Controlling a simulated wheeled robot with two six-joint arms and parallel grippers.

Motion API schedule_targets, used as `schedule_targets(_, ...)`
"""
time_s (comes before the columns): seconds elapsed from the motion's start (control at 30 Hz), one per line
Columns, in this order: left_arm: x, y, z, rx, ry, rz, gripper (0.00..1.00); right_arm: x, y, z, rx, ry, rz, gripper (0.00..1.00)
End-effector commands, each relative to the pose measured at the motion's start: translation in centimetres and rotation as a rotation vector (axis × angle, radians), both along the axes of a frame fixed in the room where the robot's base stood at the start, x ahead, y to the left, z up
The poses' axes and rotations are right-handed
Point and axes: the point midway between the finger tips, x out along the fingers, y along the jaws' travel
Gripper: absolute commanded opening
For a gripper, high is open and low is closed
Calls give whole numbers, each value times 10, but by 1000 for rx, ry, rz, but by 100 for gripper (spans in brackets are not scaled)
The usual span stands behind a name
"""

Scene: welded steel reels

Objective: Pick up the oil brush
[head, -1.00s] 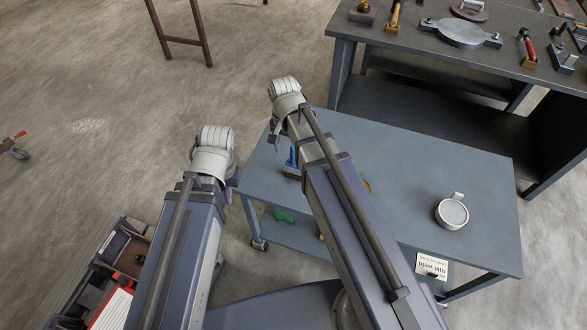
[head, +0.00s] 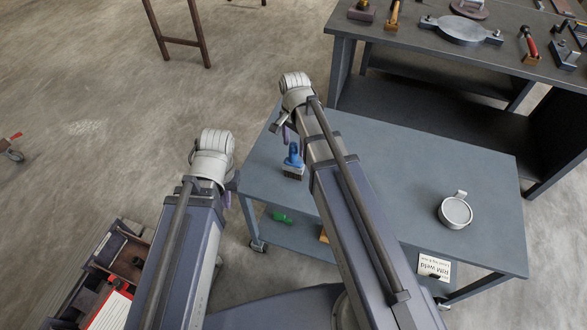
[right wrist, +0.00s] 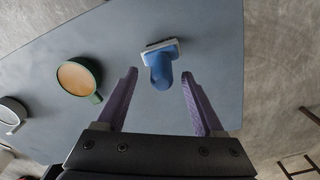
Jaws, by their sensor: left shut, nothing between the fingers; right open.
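A blue brush (head: 293,157) with a dark bristle block stands on the grey cart top, near its left side; I take it as the oil brush. In the right wrist view the brush (right wrist: 160,66) shows its rounded blue handle and a pale-edged block. My right gripper (right wrist: 160,74) is open, its purple fingertips on either side of the handle in the picture. I cannot tell the height gap. In the head view my right gripper (head: 286,132) is partly hidden by its wrist. My left gripper (head: 229,194) is shut and empty, left of the cart.
A green cup (right wrist: 96,70) with brown contents stands beside the brush. A white cup (head: 455,212) stands further right on the cart (head: 400,160). The workbench (head: 430,60) behind holds several tools, including other brushes.

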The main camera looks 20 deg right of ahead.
Motion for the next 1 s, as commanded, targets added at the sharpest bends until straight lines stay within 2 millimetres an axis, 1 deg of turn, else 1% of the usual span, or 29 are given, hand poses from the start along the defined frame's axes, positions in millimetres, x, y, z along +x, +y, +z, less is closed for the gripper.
schedule_targets(0.17,0,0,-13,0,0,0,0,0,1,-13,0,0,1,70)
schedule_targets(0.4,0,0,-43,0,0,0,0,1,3,-43,0,0,1,70)
schedule_targets(0.5,0,0,-52,0,0,-1,0,1,3,-51,0,0,1,70)
schedule_targets(0.77,0,0,-51,0,0,-1,0,1,3,-51,0,0,1,70)
schedule_targets(0.8,0,0,-51,0,0,-1,0,1,3,-51,0,0,0,69)
schedule_targets(0.83,0,0,-51,0,0,-1,0,1,3,-51,0,0,0,65)
schedule_targets(1.0,0,0,-51,0,0,-1,0,1,2,-51,0,0,0,46)
